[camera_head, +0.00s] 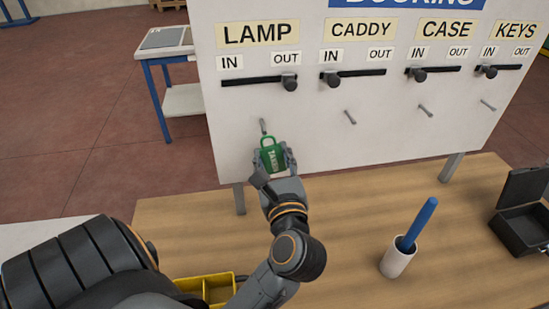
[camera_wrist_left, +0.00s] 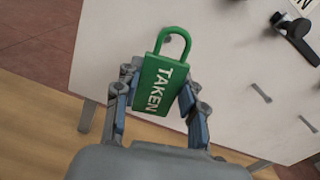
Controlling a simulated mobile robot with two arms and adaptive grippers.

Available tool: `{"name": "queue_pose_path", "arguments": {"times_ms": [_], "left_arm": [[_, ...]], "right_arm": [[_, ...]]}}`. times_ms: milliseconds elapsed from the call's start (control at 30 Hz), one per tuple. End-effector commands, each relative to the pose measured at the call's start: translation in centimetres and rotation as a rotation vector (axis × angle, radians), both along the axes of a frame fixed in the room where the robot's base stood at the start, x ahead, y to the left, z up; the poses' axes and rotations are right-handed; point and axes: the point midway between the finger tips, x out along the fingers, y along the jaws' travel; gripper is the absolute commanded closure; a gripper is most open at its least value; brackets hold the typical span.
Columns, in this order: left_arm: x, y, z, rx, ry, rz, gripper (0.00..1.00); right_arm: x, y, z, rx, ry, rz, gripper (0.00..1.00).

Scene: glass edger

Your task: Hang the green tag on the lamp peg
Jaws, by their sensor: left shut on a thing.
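The green tag (camera_head: 271,158) reads "TAKEN" and has a loop at its top. My left gripper (camera_head: 274,170) is shut on its lower part and holds it upright in front of the white board (camera_head: 366,155). The tag also shows large in the left wrist view (camera_wrist_left: 161,90), between the fingers of the left gripper (camera_wrist_left: 158,104). The lamp peg (camera_head: 263,126) sticks out under the LAMP label, just above the loop in the head view. In the wrist view a peg tip (camera_wrist_left: 167,38) shows at the loop; I cannot tell whether it passes through. My right gripper is not in view.
Sliders with IN and OUT labels run along the board, the lamp slider knob (camera_head: 290,84) being at OUT. Other pegs (camera_head: 350,117) stand to the right. On the wooden table (camera_head: 340,235) are a white cup (camera_head: 398,259) with a blue stick, a black box (camera_head: 525,224) and a yellow tray (camera_head: 208,288).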

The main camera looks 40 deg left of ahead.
Motion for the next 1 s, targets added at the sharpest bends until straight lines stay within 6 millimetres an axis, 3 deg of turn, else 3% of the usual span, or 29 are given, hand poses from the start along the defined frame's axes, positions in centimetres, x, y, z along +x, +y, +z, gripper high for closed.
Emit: {"name": "queue_pose_path", "arguments": {"times_ms": [400, 1000], "left_arm": [[1.6, 2.0, -0.1, 0.002, 0.000, -0.001, 0.76], [3.7, 4.6, -0.8, -0.002, -0.001, 0.000, 0.76]], "right_arm": [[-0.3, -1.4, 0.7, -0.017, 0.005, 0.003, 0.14], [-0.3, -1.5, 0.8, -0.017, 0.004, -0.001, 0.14]]}}
